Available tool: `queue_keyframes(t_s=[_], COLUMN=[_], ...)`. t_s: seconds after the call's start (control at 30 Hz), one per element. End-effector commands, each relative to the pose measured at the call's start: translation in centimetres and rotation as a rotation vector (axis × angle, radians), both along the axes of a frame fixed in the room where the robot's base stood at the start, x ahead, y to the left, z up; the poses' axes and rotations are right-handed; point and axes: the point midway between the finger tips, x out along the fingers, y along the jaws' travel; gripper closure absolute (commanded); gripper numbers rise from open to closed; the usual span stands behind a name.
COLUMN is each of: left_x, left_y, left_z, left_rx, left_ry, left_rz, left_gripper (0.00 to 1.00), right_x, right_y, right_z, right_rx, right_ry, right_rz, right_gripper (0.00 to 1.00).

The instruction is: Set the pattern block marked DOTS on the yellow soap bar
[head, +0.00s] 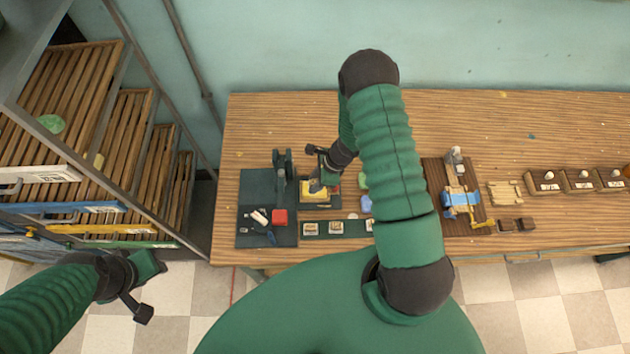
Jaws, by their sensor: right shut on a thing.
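The yellow soap bar (311,194) lies on a dark stand on the workbench, left of centre. My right gripper (318,184) reaches down over it and is shut on a small block, mostly hidden by the fingers. I cannot tell whether that block touches the soap. Small pale pattern blocks (310,229) and (337,228) sit on a dark green strip (323,236) in front of the soap; their marks are too small to read. My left gripper (146,290) is open and empty, off the bench at the lower left.
Green and blue soaps (366,204) lie to the right, partly behind my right arm. A slatted rack (120,140) stands at the left. Wooden trays (545,186) line the right.

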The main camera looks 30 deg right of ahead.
Motion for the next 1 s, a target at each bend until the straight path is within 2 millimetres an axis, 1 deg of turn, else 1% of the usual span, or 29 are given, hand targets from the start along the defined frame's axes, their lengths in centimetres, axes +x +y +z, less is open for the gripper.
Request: queue_keyframes(t_s=[0.6,0.93,0.97,1.0], left_x=[-0.01,0.00,0.00,0.00], left_y=[0.00,0.00,0.00,0.00], left_z=[-0.81,-0.85,-0.85,-0.85], left_rx=[0.000,0.000,0.000,0.000], left_ry=[0.000,0.000,0.000,0.000], left_rz=[0.000,0.000,0.000,0.000], left_gripper=[0.64,0.64,0.64,0.64], right_x=[0.01,0.00,0.00,0.00], right_y=[-0.01,-0.02,-0.02,-0.02], right_z=[-0.69,-0.72,-0.72,-0.72], right_rx=[0.000,0.000,0.000,0.000], right_ry=[0.000,0.000,0.000,0.000], right_rz=[0.000,0.000,0.000,0.000], right_gripper=[1.00,1.00,0.66,0.60])
